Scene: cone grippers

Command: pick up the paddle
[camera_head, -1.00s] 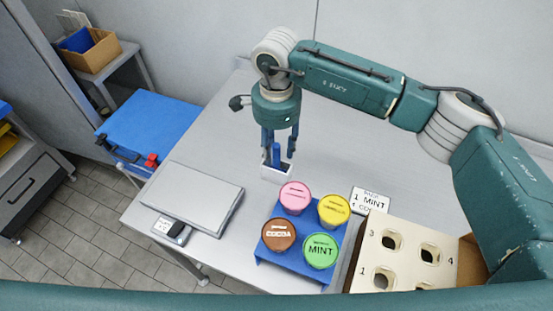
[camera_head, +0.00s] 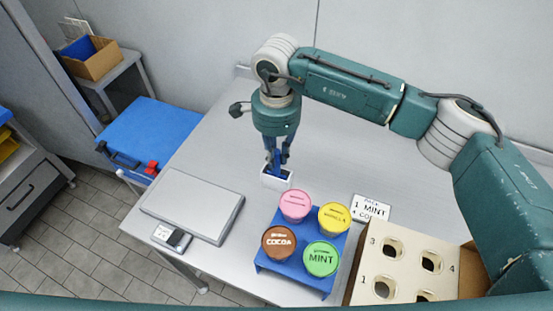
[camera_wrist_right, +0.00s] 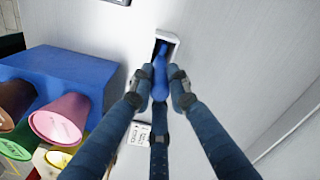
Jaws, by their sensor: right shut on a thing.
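The blue paddle (camera_wrist_right: 160,75) stands in a small white holder (camera_head: 276,180) on the table; its lower end is hidden inside the holder. My right gripper (camera_head: 277,163) points down over the holder with its fingers closed around the paddle's handle. In the right wrist view the fingertips (camera_wrist_right: 160,92) press on the handle from the sides, and the holder's opening (camera_wrist_right: 172,48) lies just beyond. My left gripper is not in view.
A blue rack (camera_head: 290,273) with pink, yellow, brown and green lidded tubs stands in front of the holder. A grey scale (camera_head: 192,203) is to the left. A label card (camera_head: 371,206) and a box with numbered holes (camera_head: 408,264) are at the right. The table behind is clear.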

